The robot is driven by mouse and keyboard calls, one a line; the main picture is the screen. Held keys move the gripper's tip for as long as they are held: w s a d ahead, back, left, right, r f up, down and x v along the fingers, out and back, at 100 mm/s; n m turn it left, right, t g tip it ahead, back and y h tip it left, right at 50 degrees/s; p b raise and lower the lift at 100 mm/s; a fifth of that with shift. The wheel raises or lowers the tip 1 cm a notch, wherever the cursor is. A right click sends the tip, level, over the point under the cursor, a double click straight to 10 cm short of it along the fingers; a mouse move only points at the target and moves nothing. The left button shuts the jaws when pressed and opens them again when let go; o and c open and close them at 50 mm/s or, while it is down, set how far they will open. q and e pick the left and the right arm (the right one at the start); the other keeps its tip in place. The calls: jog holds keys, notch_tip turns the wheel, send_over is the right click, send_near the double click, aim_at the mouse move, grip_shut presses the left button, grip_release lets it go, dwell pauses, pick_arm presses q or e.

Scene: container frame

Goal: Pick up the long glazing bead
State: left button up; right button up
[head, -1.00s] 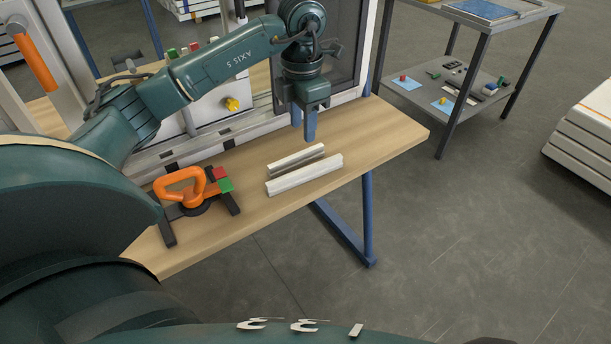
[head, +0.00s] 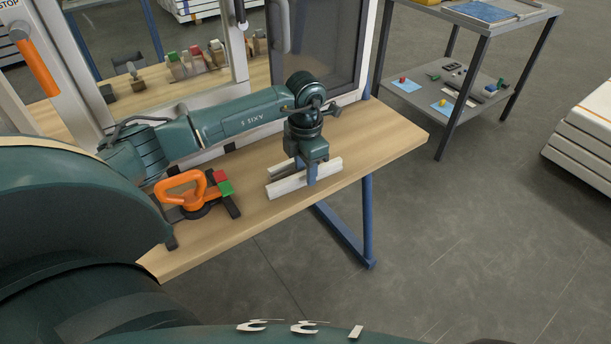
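The long glazing bead (head: 284,188) is the front, longer one of two pale bars lying side by side on the wooden bench. A shorter bar (head: 276,170) lies just behind it. My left gripper (head: 310,175) points straight down at the bars, near the middle of the long bead. One blue finger shows in front of the long bead's near face. The other finger is largely hidden behind the gripper and bars, so I cannot tell whether the fingers touch the bead or are closed on it. My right gripper is not in view.
An orange-handled tool (head: 182,189) with dark feet stands left of the bars, beside red and green blocks (head: 225,188). The wooden bench (head: 385,138) is clear to the right. A window frame (head: 365,60) stands behind. A grey shelf cart (head: 482,40) stands farther right.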

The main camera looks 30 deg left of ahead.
pick_arm(q)
grip_shut()
dwell(0.4)
